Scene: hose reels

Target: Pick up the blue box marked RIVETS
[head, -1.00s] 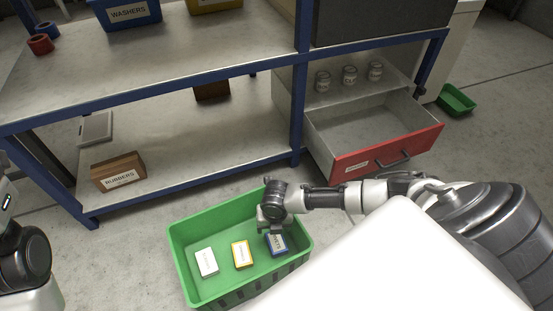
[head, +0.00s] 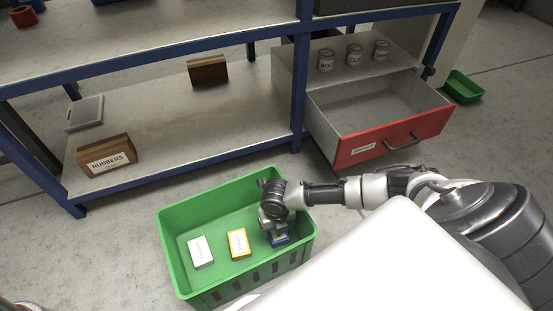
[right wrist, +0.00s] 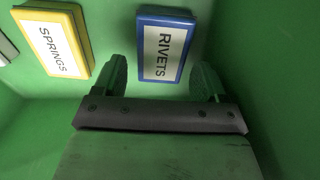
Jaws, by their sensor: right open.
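The blue box marked RIVETS (right wrist: 162,52) lies in the green crate (head: 180,218), label facing up. In the head view only part of the box (head: 280,240) shows below my right gripper (head: 273,230). In the right wrist view my right gripper (right wrist: 162,80) is open. Its two fingers point toward the near end of the box, one toward each side, and are not closed on it. Whether they reach down beside the box I cannot tell. My left gripper is not in view.
In the crate, a yellow box marked SPRINGS (head: 238,243) lies left of the RIVETS box, and a white box (head: 200,251) lies further left. The crate walls stand close around. Behind are a blue-framed shelf (head: 190,165) and an open red-fronted drawer (head: 365,145).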

